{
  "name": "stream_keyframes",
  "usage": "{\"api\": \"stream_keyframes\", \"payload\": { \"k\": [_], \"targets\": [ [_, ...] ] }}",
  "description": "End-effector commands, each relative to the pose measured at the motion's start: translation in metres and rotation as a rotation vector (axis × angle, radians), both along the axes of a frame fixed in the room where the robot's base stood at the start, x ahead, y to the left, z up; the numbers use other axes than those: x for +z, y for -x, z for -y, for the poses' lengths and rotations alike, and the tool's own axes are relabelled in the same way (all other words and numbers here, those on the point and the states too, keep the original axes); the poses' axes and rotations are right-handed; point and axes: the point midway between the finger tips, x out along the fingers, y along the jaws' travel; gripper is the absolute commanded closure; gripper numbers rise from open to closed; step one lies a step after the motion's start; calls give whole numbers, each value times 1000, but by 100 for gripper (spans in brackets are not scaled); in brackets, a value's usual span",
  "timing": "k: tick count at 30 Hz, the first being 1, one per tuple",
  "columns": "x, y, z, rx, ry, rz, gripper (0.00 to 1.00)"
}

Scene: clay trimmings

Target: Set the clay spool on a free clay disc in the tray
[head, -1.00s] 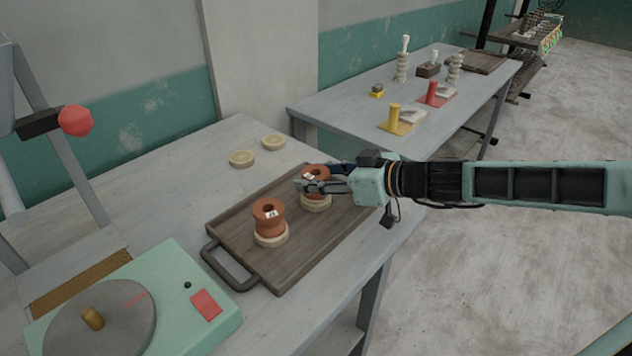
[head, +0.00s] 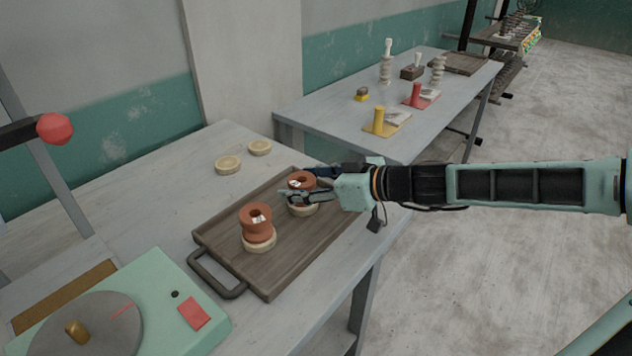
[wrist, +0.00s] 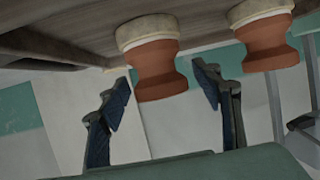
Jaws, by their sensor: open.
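Two reddish-brown clay spools stand upright in the wooden tray (head: 235,215), each on a cream clay disc. The nearer spool (head: 256,219) sits on its disc (head: 259,244), clear of my gripper. The farther spool (head: 301,180) sits on another disc (head: 304,210). My gripper (wrist: 166,92) is open, with one finger on each side of the farther spool (wrist: 158,65). The wrist view is upside down and shows gaps between the fingers and this spool. The other spool (wrist: 268,42) stands outside the fingers there. No bare disc shows in the tray.
Two loose cream discs (head: 228,165) (head: 260,148) lie on the table behind the tray. A green wheel machine (head: 150,310) stands at the front left. A second table (head: 340,115) with tools and stacked pieces is behind.

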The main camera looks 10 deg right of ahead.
Motion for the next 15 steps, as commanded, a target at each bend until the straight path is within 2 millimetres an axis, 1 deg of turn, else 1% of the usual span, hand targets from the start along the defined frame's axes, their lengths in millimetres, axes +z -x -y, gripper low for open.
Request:
{"api": "stream_keyframes", "payload": {
  "k": [2, 5, 15],
  "targets": [
    [6, 0, 1, -1, 1, 0, 41],
    [9, 6, 11, -4, 2, 1, 41],
    [30, 36, 50, -5, 1, 0, 41]
  ]
}}
